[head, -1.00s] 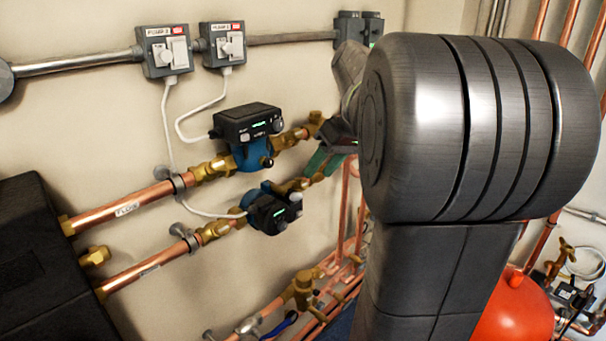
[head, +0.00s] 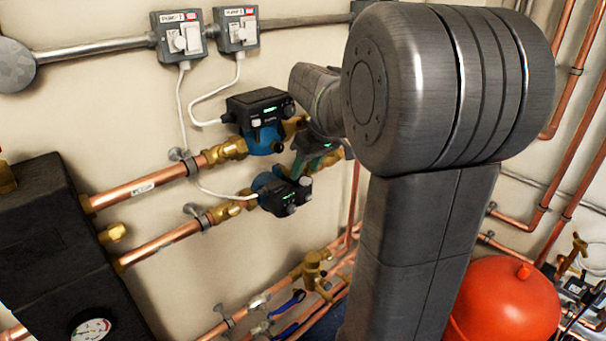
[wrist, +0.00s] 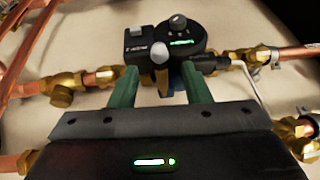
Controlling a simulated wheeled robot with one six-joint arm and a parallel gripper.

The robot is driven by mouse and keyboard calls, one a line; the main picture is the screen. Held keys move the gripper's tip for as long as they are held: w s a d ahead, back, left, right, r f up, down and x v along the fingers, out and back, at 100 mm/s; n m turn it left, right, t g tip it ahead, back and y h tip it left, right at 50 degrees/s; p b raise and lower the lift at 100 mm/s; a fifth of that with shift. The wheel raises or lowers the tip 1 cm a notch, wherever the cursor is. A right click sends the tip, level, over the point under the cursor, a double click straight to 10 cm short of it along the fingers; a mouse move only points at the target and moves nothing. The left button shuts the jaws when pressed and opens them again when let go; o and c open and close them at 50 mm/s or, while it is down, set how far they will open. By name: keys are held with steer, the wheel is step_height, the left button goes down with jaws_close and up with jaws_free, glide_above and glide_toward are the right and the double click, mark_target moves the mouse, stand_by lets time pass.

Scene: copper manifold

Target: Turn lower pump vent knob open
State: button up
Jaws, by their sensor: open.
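The lower pump (head: 284,194), a blue body with a black head, sits on the lower copper pipe in the head view. My gripper (head: 303,166) is open just above it, its green fingers partly hidden by my arm. In the wrist view a black pump head (wrist: 172,38) with a dark dial and green display lies just beyond my fingertips. A pale rounded knob (wrist: 161,54) sticks out from its near edge, roughly between the two green fingers of my gripper (wrist: 160,85). I cannot tell whether either finger touches the knob.
The upper pump (head: 259,115) is close above the lower one, near my wrist. Two switch boxes (head: 180,38) with white cables hang on the wall. A black insulated block (head: 40,235) stands left, a red vessel (head: 508,300) lower right. Pipes and valves run below.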

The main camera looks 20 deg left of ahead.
mark_target(299, 180)
steer(key=shift+x, duration=1.4)
steer(key=shift+c, duration=0.4)
jaws_close()
steer(key=shift+w+r+p, duration=0.1)
steer(key=shift+p, duration=0.2)
steer(key=shift+w+d+f+m+g+y+p, duration=0.1)
steer(key=shift+w+m+g+y+p, duration=0.1)
steer(key=shift+g+y+p, duration=0.4)
steer(key=shift+w+f+m+g+y+p, duration=0.1)
steer(key=shift+m+g+y+p, duration=0.1)
steer(key=shift+g+p, duration=0.75)
steer(key=shift+w+d+f+m+g+y+p, duration=0.15)
steer(key=shift+g+y+p, duration=0.3)
steer(key=shift+g, duration=0.6)
steer(key=shift+a+r, duration=0.1)
